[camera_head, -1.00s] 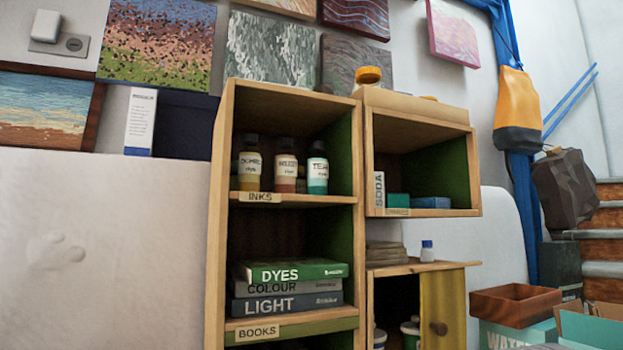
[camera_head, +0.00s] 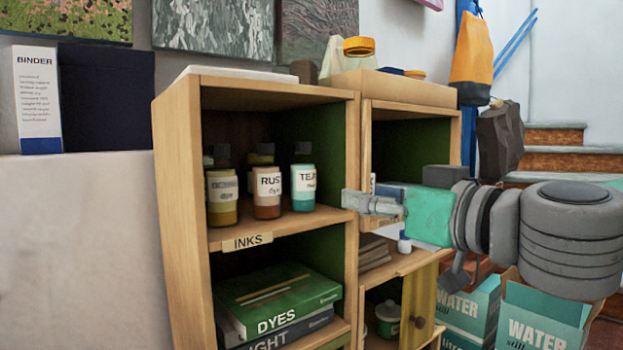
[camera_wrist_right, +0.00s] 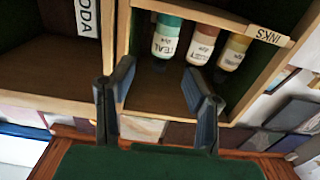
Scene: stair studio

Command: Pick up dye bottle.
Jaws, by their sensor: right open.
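Several dye bottles with dark caps stand upright on the shelf labelled INKS. In the head view they are a teal bottle (camera_head: 303,178), a rust bottle (camera_head: 267,190) and a yellow-brown bottle (camera_head: 222,190). The wrist view shows the teal bottle (camera_wrist_right: 166,38), the rust bottle (camera_wrist_right: 201,45) and the yellowish bottle (camera_wrist_right: 233,52). My right gripper (camera_head: 350,200) reaches in from the right, in front of the upright between the two shelf units. In the wrist view my right gripper (camera_wrist_right: 160,90) is open and empty, its fingers apart below the teal bottle. My left gripper is not in view.
The wooden shelf unit (camera_head: 180,180) has side walls and a front edge around the bottles. Books (camera_head: 275,297) lie on the shelf below. A second wooden unit (camera_head: 410,92) adjoins on the right. WATER boxes (camera_head: 540,320) stand at lower right, near stairs.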

